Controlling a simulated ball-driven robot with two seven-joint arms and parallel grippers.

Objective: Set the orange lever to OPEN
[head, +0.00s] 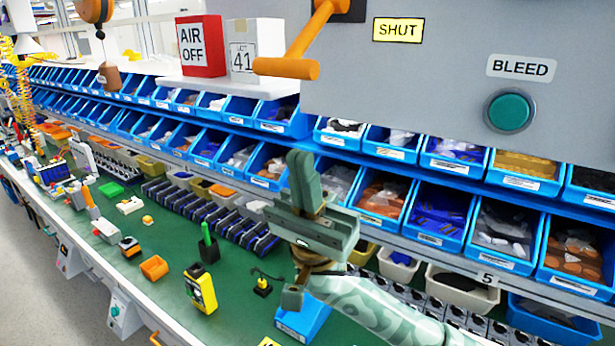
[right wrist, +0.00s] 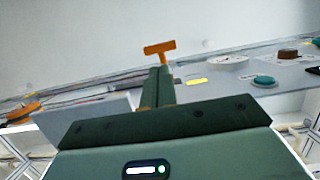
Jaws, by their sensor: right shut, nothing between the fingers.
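The orange lever (head: 311,40) hangs from the grey panel (head: 430,75) at the top of the head view. It slants down to the left and ends in an orange crossbar. A yellow SHUT label (head: 398,29) is to its right; no OPEN label shows in this view. My right gripper (head: 301,158) is shut and empty, fingers pointing up, below the crossbar with a gap in the picture. In the right wrist view the orange lever (right wrist: 158,51) appears just beyond my right gripper's fingertips (right wrist: 158,73); I cannot tell whether they touch. My left gripper is not in view.
A green button (head: 509,111) under a BLEED label (head: 521,68) is on the panel. Blue parts bins (head: 441,213) line the shelf behind my right gripper. A red AIR OFF box (head: 201,46) stands at the upper left. Small parts clutter the green bench (head: 170,300).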

